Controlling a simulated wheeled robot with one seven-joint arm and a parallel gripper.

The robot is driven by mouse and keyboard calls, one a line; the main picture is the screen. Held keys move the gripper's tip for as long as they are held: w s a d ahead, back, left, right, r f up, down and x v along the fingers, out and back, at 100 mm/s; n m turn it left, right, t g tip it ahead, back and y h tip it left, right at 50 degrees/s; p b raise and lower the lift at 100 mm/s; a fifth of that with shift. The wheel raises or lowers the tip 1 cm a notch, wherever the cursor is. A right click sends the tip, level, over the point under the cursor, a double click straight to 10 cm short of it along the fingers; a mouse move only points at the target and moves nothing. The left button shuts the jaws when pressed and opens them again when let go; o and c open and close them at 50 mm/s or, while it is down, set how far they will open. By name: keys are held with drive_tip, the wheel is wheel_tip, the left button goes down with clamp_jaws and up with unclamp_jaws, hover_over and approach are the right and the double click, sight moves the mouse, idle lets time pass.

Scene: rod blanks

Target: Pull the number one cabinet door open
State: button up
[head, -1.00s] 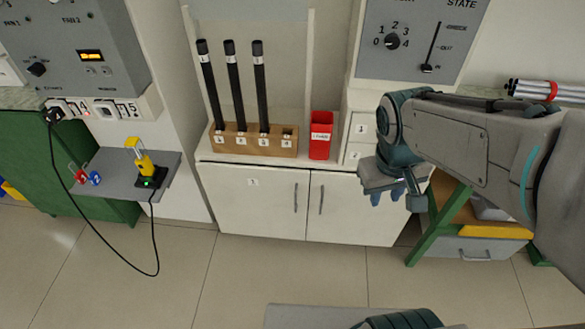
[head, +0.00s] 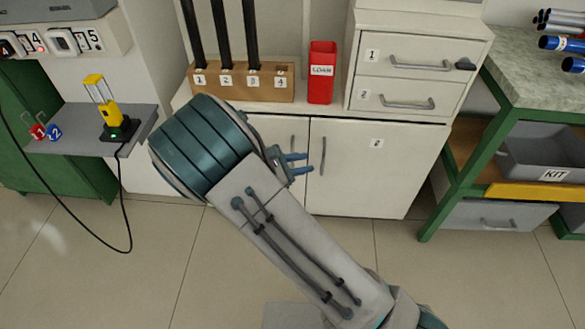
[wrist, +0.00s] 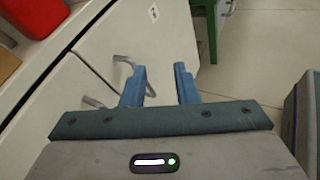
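The number one door is the left door (head: 299,196) of the white cabinet, mostly hidden behind my arm in the head view. Its upright bar handle (wrist: 93,102) shows in the wrist view, partly covered by my gripper. The right door (head: 376,175) has its own handle (head: 322,155), which also shows in the wrist view (wrist: 124,62) close to my left finger. Both doors look shut. My gripper (head: 303,163) is open and empty in front of the cabinet near the handles. Its two blue fingers stand apart in the wrist view (wrist: 160,68).
A red bin (head: 321,75) and a wooden rack (head: 240,84) with black rods stand on the cabinet top. Two drawers (head: 405,80) sit at the right. A green-framed bench (head: 470,165) stands further right. Floor (head: 440,285) is clear in front.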

drive_tip(key=w+a+f+n+t+y+b, duration=0.2)
drive_tip(key=a+f+n+t+b, duration=0.4)
drive_tip(key=a+f, duration=0.45)
drive_tip(key=w+d+n+t+b, duration=0.1)
drive_tip(key=w+d+b, duration=0.2)
drive_tip(key=w+d, duration=0.4)
drive_tip(key=w, duration=0.3)
drive_tip(key=shift+w+d+r, duration=0.25)
drive_tip(key=shift+d, duration=0.05)
clamp_jaws()
